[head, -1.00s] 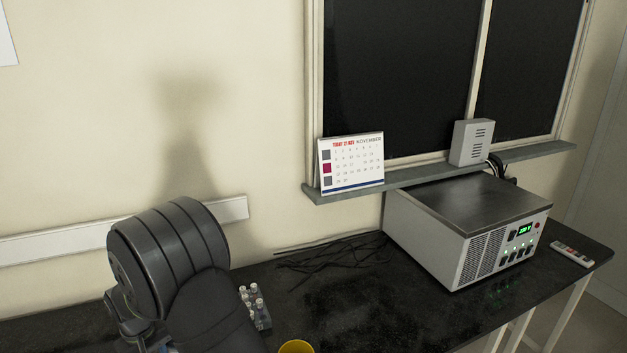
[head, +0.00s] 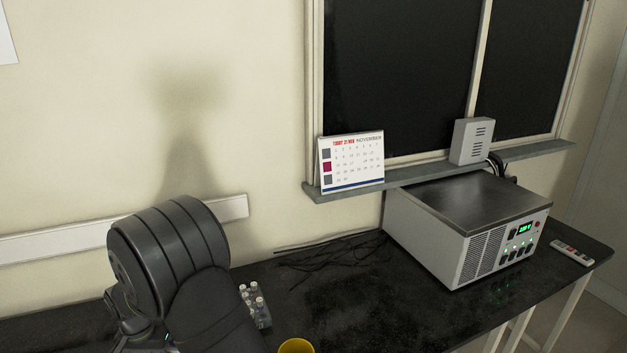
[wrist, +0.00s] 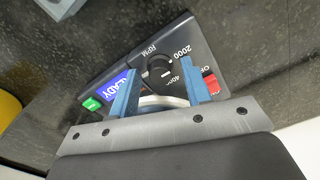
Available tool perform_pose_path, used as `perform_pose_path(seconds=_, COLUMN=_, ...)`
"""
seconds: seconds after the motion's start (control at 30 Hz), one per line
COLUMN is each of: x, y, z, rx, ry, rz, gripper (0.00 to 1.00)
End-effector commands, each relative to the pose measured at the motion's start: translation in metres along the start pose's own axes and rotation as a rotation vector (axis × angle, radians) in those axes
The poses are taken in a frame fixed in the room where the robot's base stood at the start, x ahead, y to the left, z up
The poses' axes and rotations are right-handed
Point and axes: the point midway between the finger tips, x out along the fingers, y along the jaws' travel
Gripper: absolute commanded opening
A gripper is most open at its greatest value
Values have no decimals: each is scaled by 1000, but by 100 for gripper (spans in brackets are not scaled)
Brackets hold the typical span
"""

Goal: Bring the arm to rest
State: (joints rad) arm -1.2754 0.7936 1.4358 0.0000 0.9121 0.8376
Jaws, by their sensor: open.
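My gripper (wrist: 160,98) shows in the wrist view with its two blue fingers apart and nothing held between them. It is over a dark device panel (wrist: 160,62) with an RPM dial, a blue READY display, a green button and a red switch. A pale round part of the device shows between the fingers. How far the fingertips are from the panel, I cannot tell. In the head view my arm stands at the lower left, and the gripper is out of that picture.
A yellow round object (head: 296,346) is at the head view's bottom edge. A rack of vials (head: 254,305) stands beside my arm. Black cables (head: 330,256) lie at the back. A grey powered box (head: 468,230) and a remote (head: 571,252) are at the right. The bench (head: 350,305) between is clear.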

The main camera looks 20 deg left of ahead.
Motion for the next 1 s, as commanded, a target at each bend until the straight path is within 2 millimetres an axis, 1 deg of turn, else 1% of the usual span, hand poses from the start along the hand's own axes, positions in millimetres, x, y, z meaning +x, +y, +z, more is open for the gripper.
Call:
perform_pose_path(seconds=0.2, x=0, y=0, z=0, rx=166, ry=0, rz=0, gripper=44)
perform_pose_path(seconds=0.4, x=0, y=0, z=0, rx=273, ry=0, rz=0, gripper=44)
perform_pose_path(seconds=0.6, x=0, y=0, z=0, rx=313, ry=0, rz=0, gripper=44)
perform_pose_path(seconds=0.83, x=0, y=0, z=0, rx=315, ry=0, rz=0, gripper=44)
perform_pose_path(seconds=0.87, x=0, y=0, z=0, rx=315, ry=0, rz=0, gripper=48)
perform_pose_path(seconds=1.0, x=0, y=0, z=0, rx=314, ry=0, rz=0, gripper=76)
